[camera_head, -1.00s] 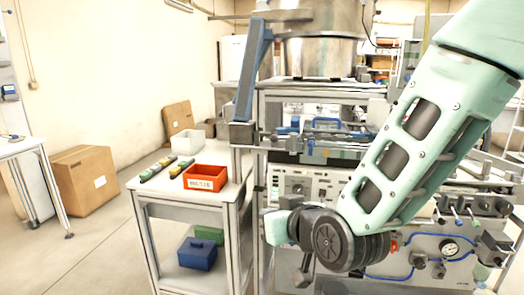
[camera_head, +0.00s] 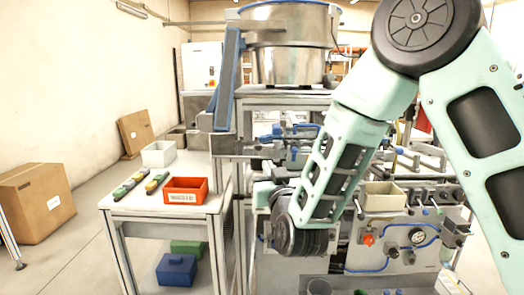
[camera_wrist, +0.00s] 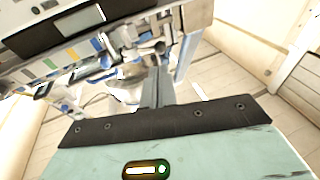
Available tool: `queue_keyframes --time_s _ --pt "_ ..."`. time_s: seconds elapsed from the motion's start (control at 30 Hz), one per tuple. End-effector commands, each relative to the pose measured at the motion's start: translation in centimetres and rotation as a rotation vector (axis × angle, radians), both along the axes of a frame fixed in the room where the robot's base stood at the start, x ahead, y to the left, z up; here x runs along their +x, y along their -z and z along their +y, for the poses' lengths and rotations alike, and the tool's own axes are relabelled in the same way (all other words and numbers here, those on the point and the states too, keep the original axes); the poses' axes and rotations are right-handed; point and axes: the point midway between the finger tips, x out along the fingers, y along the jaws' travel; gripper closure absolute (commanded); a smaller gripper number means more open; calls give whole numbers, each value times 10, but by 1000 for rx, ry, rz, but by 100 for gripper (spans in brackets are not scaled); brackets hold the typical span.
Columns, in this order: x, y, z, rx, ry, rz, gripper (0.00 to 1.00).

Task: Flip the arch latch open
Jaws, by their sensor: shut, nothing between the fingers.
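I cannot pick out the arch latch for certain in either view. Blue fittings (camera_head: 297,132) show on the machine's upper deck, left of my raised arm. In the wrist view my gripper (camera_wrist: 157,76) shows as a narrow grey pair of fingers, shut and empty, beyond the dark edge of my mint-green hand. Blurred machine parts lie beyond the fingers, and I see no contact with them. In the head view my arm crosses in front of the machine and hides its middle, and the fingertips cannot be made out there.
A steel bowl (camera_head: 290,45) stands above the machine. Left of it, a cart (camera_head: 150,208) carries a red bin (camera_head: 186,190) and a white bin (camera_head: 158,153). A blue box (camera_head: 176,270) sits on its lower shelf. A beige bin (camera_head: 382,196) is at the machine's front.

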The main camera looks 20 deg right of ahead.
Motion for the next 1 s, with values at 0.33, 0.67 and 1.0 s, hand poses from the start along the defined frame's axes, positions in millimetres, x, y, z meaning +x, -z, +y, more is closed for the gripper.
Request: queue_keyframes --time_s 0.33,0.67,1.0 --pt "58 -13 -3 0 1 1 100" --pt "70 -13 -3 -1 0 1 100" --pt "77 -10 -1 0 0 -2 100"
